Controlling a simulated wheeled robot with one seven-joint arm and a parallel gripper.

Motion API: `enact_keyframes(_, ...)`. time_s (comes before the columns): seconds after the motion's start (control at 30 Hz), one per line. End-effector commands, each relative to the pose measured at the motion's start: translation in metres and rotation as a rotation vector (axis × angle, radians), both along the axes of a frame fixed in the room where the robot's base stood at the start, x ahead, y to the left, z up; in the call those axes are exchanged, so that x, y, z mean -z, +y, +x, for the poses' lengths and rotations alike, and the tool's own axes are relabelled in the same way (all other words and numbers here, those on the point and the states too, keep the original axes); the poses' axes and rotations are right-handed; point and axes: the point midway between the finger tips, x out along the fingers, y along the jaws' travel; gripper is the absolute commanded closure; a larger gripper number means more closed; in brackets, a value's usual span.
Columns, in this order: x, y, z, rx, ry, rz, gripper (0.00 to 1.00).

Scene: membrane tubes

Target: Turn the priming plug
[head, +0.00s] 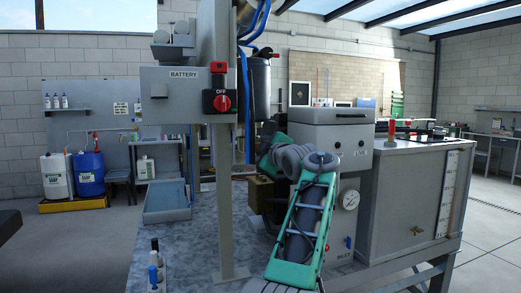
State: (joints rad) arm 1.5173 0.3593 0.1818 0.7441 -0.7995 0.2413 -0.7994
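I cannot make out a priming plug for certain. A brass-coloured block (262,193) with dark parts around it stands on the bench, just left of the grey cabinet (338,145). My green and grey arm rises from the bottom of the head view and bends left at the top, covering much of the area beside the block and the cabinet front. The fingers of my gripper are hidden behind the arm, so their state and any contact do not show.
A grey post (226,205) stands on the speckled bench (195,250), carrying a battery box (182,100) and a red OFF switch (222,102). A large grey tank (405,205) stands at right. Small bottles (154,275) stand at the bench's near left.

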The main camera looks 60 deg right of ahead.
Motion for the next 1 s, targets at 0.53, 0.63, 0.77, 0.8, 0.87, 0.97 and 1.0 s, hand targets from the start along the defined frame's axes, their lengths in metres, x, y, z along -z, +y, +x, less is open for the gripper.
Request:
enact_keyframes(0.53, -0.003, 0.053, -0.057, 0.001, -0.001, -0.001, 0.52)
enact_keyframes(0.63, -0.003, 0.053, -0.057, 0.000, 0.000, 0.000, 0.52)
enact_keyframes(0.77, -0.003, 0.053, -0.057, 0.000, 0.000, 0.000, 0.52)
enact_keyframes(0.8, -0.003, 0.053, -0.057, 0.000, 0.000, 0.000, 0.52)
enact_keyframes(0.87, -0.003, 0.052, -0.057, 0.001, -0.001, -0.001, 0.52)
enact_keyframes(0.97, -0.003, 0.052, -0.057, 0.001, 0.000, 0.000, 0.52)
enact_keyframes(1.0, -0.003, 0.051, -0.059, 0.004, -0.001, -0.001, 0.52)
